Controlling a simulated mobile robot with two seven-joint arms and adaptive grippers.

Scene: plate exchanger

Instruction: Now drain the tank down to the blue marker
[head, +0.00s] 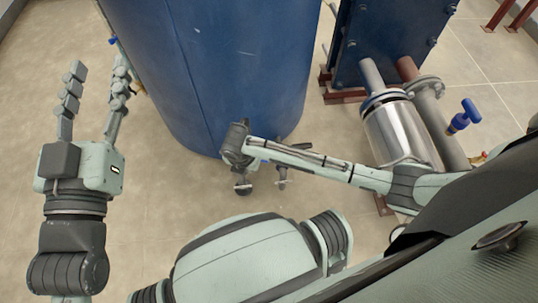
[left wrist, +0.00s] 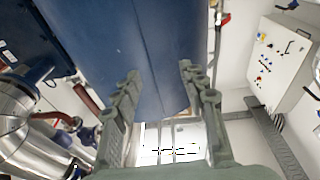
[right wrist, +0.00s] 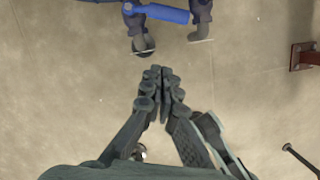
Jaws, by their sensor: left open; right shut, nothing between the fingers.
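The blue tank (head: 225,60) stands upright at the top centre of the head view and also fills the upper middle of the left wrist view (left wrist: 120,45). My left gripper (head: 98,72) is open and empty, left of the tank; it also shows in its wrist view (left wrist: 158,80). My right gripper (right wrist: 160,72) is shut and empty over the floor. Just beyond its tips, apart from them, is a valve with a blue handle (right wrist: 165,14) and two dark pipe ends. In the head view, I cannot make out my right fingers or that handle. No blue marker shows clearly.
An insulated silver pipe (head: 400,130) and a blue-handled valve (head: 464,115) stand right of the tank, below a blue plate unit (head: 385,40). A control panel (left wrist: 280,62) is on the wall. Tiled floor is free left of the tank.

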